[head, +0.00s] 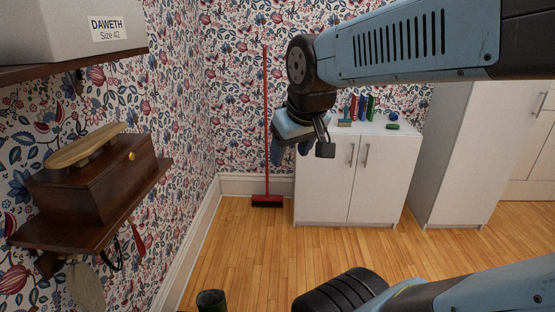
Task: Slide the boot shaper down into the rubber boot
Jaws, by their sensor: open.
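A pale wooden piece (86,146), long and rounded, lies on top of a dark wooden box on the left wall shelf. It may be the boot shaper, but I cannot be sure. A dark green round top (211,301) shows at the bottom edge; it may be the rubber boot's shaft, and the rest is cut off by the frame. My gripper (291,154) hangs in the middle of the view with its fingers pointing down. It is open and holds nothing visible. It is well to the right of the box and higher in the picture than the dark green top.
The dark box (95,180) has a brass knob and rests on the wall shelf (62,236), with things hanging below. A grey box (60,35) labelled DAWETH stands above. A red broom (266,130) leans by a white cabinet (325,190). The wooden floor (240,250) between is clear.

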